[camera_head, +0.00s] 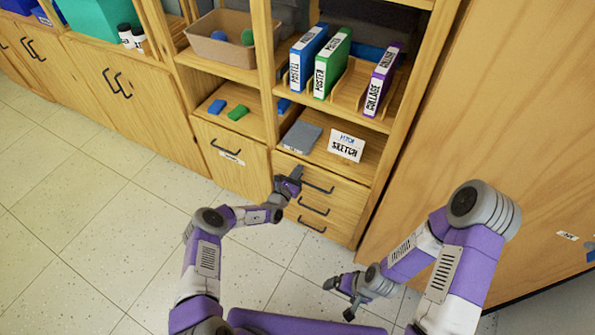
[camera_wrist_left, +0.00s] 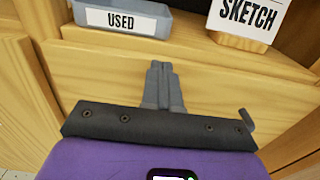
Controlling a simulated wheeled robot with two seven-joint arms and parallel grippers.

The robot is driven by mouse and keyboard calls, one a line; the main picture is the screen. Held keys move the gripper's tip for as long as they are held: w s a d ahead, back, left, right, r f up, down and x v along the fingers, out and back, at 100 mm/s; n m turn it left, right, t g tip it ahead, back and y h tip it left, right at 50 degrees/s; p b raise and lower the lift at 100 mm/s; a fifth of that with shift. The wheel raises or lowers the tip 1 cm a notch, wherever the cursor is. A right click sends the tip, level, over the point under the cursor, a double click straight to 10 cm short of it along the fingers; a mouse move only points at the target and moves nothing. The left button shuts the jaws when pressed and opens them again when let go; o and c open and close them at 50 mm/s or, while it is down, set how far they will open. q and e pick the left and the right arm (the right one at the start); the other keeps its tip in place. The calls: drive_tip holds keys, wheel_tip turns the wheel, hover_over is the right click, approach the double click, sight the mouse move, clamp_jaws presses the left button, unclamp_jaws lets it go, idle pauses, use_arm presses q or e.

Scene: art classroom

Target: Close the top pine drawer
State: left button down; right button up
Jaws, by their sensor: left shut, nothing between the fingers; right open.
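The top pine drawer (camera_head: 345,192) is the uppermost of three in the stack below the sketch shelf. Its front looks about flush with the cabinet; I cannot tell whether a small gap is left. Its dark bar handle (camera_head: 319,188) is partly hidden by my left gripper (camera_head: 293,177). That gripper is shut and empty, with its fingertips at the left part of the drawer front. In the left wrist view the shut fingers (camera_wrist_left: 161,68) point at the pale wood drawer front (camera_wrist_left: 225,88); contact is unclear. My right gripper (camera_head: 339,298) is open and empty, low over the floor.
On the shelf above are a grey tray (camera_head: 301,138) and a white sketch sign (camera_head: 346,147); the tray reads "USED" in the wrist view. Two lower drawers (camera_head: 312,222) lie beneath. A tall wood panel (camera_head: 455,130) stands right. The tiled floor at left is clear.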

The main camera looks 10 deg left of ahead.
use_arm(q)
drive_tip(key=p+v, duration=0.5)
drive_tip(key=v, duration=0.9)
drive_tip(key=shift+p, duration=0.35)
